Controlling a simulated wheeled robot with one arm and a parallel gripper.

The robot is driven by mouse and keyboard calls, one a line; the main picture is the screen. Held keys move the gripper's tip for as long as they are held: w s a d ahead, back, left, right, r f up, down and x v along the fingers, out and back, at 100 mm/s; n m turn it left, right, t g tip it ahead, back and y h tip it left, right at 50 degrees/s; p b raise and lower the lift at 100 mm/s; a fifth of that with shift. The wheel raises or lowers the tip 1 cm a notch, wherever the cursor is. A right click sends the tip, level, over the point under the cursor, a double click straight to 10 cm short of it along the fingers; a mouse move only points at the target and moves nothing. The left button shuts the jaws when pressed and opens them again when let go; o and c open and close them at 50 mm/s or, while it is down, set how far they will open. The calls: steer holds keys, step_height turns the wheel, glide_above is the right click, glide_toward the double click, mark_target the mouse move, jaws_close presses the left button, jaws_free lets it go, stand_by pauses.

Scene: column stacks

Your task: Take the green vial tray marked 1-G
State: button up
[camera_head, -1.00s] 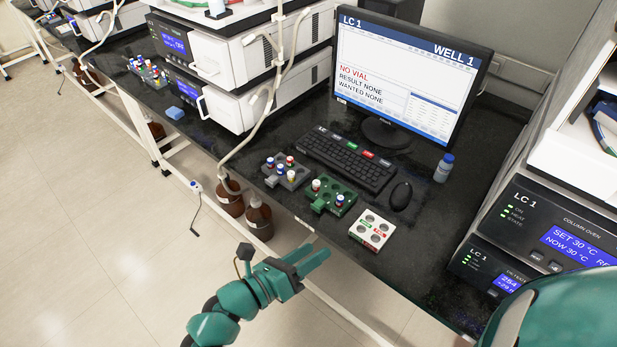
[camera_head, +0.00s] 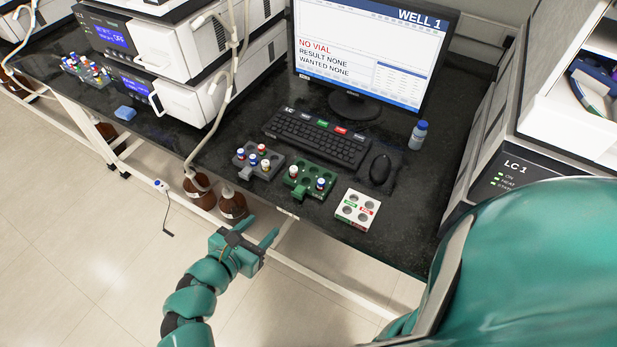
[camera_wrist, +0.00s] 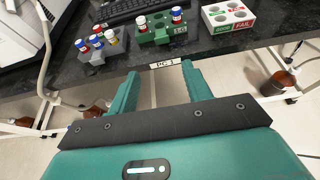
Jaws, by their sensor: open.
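The green vial tray (camera_head: 304,180) lies on the black bench near its front edge, between a grey tray and a white tray. It holds a few capped vials, and its other wells are empty. Its marking is too small to read. The green tray also shows in the wrist view (camera_wrist: 162,38), above and beyond my fingers. My gripper (camera_head: 262,238) is in front of the bench edge, apart from the tray. In the wrist view my gripper (camera_wrist: 160,80) has its two fingers spread with nothing between them.
The grey tray (camera_head: 245,168) with several vials is left of the green tray. The white tray (camera_head: 350,222) with green and red labels is to its right. A keyboard (camera_head: 318,138) and mouse (camera_head: 380,169) lie behind. Brown bottles (camera_head: 232,205) stand below the bench edge.

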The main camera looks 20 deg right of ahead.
steer(key=p, duration=0.2)
glide_toward(296, 196)
steer(key=x, duration=0.4)
steer(key=shift+w+d, duration=0.25)
steer(key=shift+p+x, duration=0.95)
steer(key=shift+x, duration=1.4)
steer(key=shift+s+f, duration=0.15)
steer(key=c, duration=0.9)
